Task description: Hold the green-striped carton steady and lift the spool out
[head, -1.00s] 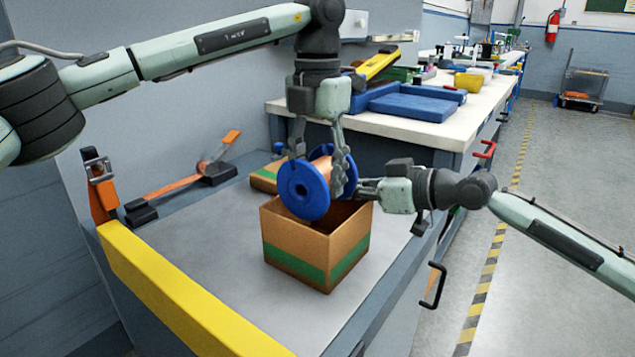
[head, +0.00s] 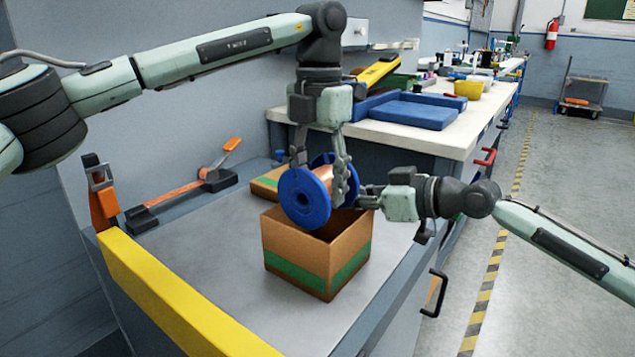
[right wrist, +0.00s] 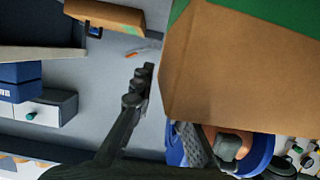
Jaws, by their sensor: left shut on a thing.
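The open-topped brown carton with a green stripe (head: 296,268) stands on the grey bench. The spool, with blue flanges (head: 304,199) and a copper-coloured winding, is tilted at the carton's mouth, mostly above the rim. My left gripper (head: 322,165) points down and is shut on the spool. My right gripper (head: 368,197) is at the carton's back right corner. In the right wrist view its fingers (right wrist: 165,110) are apart, one outside the carton wall (right wrist: 240,75) with a gap. The other is by the rim near the spool (right wrist: 258,155), its tip hidden.
Another brown carton (head: 268,179) lies behind. An orange-handled tool (head: 183,190) rests at the back left, and a yellow rail (head: 175,300) runs along the front left. A white bench with a blue tray (head: 413,114) stands beyond. The bench left of the carton is clear.

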